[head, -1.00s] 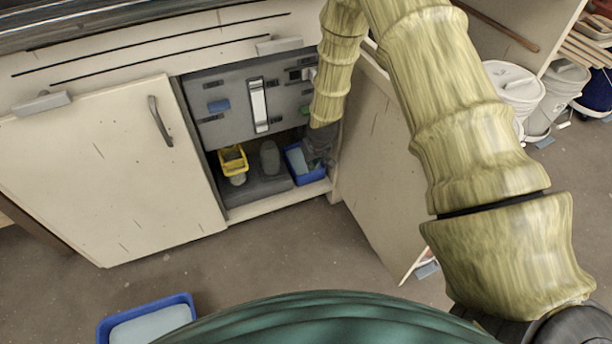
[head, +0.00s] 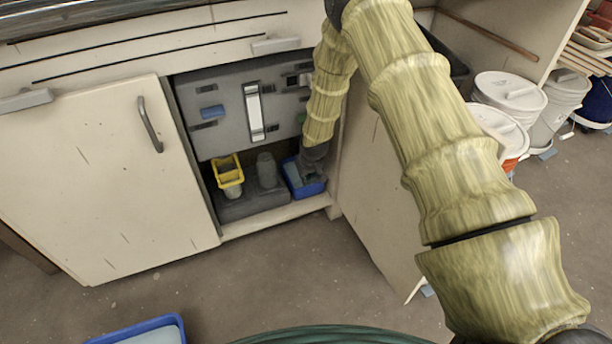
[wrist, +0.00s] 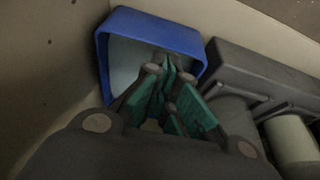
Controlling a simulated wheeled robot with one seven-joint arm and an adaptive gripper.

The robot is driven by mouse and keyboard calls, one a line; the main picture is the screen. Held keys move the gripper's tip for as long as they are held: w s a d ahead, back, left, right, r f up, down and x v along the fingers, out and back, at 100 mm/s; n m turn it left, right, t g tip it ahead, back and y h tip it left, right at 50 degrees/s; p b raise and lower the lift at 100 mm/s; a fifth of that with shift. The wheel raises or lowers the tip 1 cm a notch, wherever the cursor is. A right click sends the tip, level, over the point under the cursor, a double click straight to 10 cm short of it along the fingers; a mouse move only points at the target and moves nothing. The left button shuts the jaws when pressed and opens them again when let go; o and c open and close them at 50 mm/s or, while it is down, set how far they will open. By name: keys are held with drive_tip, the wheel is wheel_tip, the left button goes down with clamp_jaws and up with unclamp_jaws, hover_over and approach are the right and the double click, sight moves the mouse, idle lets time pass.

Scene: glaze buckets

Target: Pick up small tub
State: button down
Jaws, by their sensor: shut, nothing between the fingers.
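A small blue tub (head: 305,186) with a pale inside stands at the right end of the open cabinet's floor. In the wrist view the blue tub (wrist: 158,30) shows its far rim and side walls, while my fingers hide its near side. My gripper (head: 310,168) reaches down at the tub from above. In the wrist view my gripper (wrist: 166,72) has its teal-padded fingers shut and empty over the tub's opening. I cannot tell whether the fingers touch the tub.
A yellow container (head: 229,172) and a grey bottle-like object (head: 266,170) stand left of the tub on a grey base. A cabinet door (head: 375,190) hangs open at right. A larger blue tray (head: 150,332) lies on the floor. White buckets (head: 508,92) stand at right.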

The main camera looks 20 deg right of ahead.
drive_tip(key=shift+w+f, duration=0.25)
drive_tip(key=shift+f, duration=0.35)
drive_tip(key=s+p, duration=0.7)
drive_tip(key=s, duration=0.3)
drive_tip(key=shift+d, duration=0.2)
drive_tip(key=shift+r, duration=0.2)
